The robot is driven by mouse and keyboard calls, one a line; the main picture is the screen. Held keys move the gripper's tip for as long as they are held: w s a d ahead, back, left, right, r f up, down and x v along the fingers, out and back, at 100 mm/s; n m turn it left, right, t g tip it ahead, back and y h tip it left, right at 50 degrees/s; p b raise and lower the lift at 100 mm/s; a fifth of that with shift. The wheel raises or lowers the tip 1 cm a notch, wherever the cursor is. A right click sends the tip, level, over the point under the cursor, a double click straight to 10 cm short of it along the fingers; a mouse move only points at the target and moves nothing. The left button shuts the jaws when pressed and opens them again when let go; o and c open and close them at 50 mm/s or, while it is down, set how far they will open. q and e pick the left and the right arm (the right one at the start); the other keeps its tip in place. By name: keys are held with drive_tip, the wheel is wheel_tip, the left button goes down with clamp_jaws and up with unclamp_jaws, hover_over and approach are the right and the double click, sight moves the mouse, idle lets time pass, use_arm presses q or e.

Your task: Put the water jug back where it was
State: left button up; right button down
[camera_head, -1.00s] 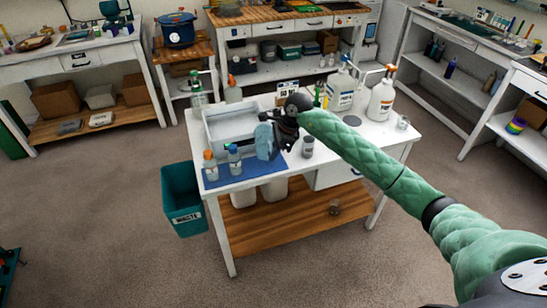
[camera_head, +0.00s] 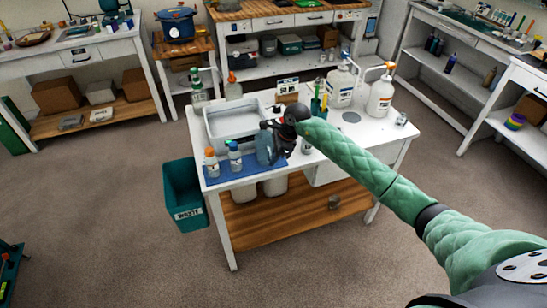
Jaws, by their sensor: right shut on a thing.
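The water jug (camera_head: 265,147) is a blue-grey see-through vessel at the right end of the blue mat (camera_head: 217,173), in front of the grey tray (camera_head: 232,137). My right gripper (camera_head: 277,140) is shut on the jug from its right side. The jug looks about upright. I cannot tell whether its base touches the mat, since it is small and partly hidden by the gripper. My left gripper is not in view.
Two small bottles, one orange-capped (camera_head: 211,162) and one blue-capped (camera_head: 234,156), stand on the mat's left. Large pump bottles (camera_head: 380,96) stand at the table's back right. A small grey jar (camera_head: 306,146) is beside the gripper. A teal waste bin (camera_head: 183,195) stands left of the table.

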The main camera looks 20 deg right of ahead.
drive_tip(key=c, duration=1.5)
unclamp_jaws()
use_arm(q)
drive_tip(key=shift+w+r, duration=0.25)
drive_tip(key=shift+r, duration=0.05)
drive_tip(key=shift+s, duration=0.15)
